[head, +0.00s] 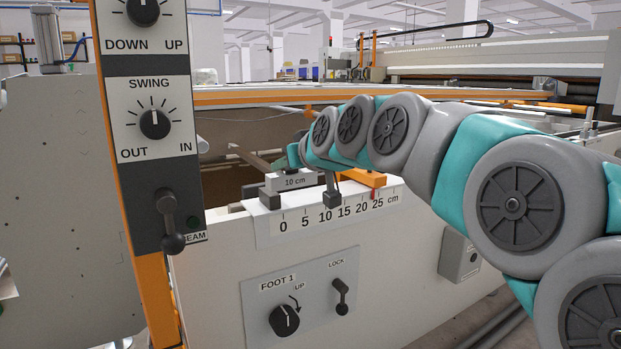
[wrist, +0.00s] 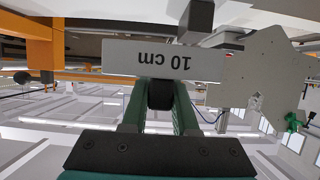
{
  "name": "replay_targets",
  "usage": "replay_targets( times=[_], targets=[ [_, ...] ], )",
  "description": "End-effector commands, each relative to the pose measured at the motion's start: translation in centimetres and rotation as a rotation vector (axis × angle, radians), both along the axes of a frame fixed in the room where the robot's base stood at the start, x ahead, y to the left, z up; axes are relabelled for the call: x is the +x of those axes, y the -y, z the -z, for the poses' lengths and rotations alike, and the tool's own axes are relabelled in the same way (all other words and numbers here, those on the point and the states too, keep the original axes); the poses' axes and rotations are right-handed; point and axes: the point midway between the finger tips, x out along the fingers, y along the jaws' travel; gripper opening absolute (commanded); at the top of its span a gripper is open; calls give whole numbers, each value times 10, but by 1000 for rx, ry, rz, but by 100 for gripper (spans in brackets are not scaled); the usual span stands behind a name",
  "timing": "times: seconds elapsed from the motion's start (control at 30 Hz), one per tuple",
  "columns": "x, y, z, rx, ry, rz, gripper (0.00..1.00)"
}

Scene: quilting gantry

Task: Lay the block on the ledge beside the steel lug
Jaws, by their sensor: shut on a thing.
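The block (head: 293,181) is a grey bar marked "10 cm". It is just above the back of the white ledge (head: 252,221), near the 0 to 10 marks; I cannot tell whether it touches anything beneath. In the wrist view the block (wrist: 125,57) shows upside down, with my gripper (wrist: 160,90) shut on it near its middle. A dark square lug (head: 270,198) stands by the block's left end, low in front; it seems to show in the wrist view (wrist: 196,18). Whether it is the steel lug is unclear. My arm partly hides the gripper in the head view.
A control panel (head: 150,125) stands at the left. In the wrist view a grey angular plate (wrist: 265,70) is beside the block.

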Motion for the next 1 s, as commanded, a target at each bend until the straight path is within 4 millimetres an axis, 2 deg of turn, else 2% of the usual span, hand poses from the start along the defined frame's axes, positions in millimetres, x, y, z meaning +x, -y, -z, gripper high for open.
replay_targets(
  times=[0.03,0.2,0.4,0.63,0.9,1.0],
  targets=[
    [13,6,1,3,2,3,0],
    [49,24,5,2,0,2,0],
    [80,39,7,2,2,1,0],
    [88,43,13,-1,-1,-1,0],
    [87,43,44,-1,-2,-1,0],
    [88,43,44,0,0,1,0]
  ],
)
